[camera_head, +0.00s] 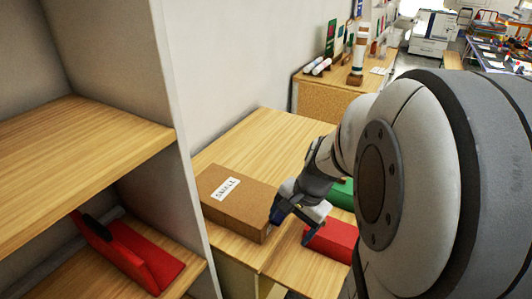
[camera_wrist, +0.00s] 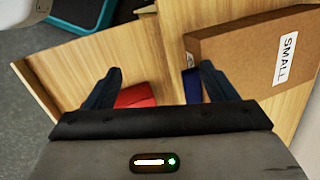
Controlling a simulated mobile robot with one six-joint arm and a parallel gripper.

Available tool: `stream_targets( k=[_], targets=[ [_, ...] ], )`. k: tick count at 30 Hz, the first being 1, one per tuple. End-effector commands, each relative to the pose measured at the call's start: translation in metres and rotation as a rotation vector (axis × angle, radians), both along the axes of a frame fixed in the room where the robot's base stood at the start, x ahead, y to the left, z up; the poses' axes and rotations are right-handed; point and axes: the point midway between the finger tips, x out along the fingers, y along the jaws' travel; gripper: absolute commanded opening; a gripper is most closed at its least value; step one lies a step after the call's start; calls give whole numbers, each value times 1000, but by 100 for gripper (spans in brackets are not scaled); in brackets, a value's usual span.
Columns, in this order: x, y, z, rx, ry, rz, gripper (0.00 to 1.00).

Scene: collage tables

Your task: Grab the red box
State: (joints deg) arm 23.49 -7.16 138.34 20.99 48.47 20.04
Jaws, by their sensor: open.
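The red box (camera_head: 335,242) lies on the wooden table, right of my gripper (camera_head: 291,225), and is partly hidden behind my arm. In the wrist view, a part of the red box (camera_wrist: 136,96) shows low between the two spread fingers, nearer the left one; the gripper body hides the rest. My gripper is open and empty, and it also shows in the wrist view (camera_wrist: 160,70). One finger appears close to the brown box's near right corner in the head view; contact cannot be told.
A brown cardboard box (camera_head: 240,212) marked SMALL sits left of my gripper. A green box (camera_head: 343,193) is behind the red one. A red item (camera_head: 140,255) lies on the lower shelf at left. The table behind the brown box is clear.

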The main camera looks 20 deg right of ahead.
Motion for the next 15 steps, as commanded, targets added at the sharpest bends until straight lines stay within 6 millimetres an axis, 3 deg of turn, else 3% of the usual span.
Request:
stream_targets(
  k=[1,3,7,9,15],
  targets=[
    [4,-23,-5,65,35,-175,83],
    [9,-51,-15,153,69,-408,89],
    [10,-103,-36,302,122,-799,99],
    [6,-127,-46,371,144,-975,100],
    [-6,-170,-67,494,177,-1279,100]
  ],
)
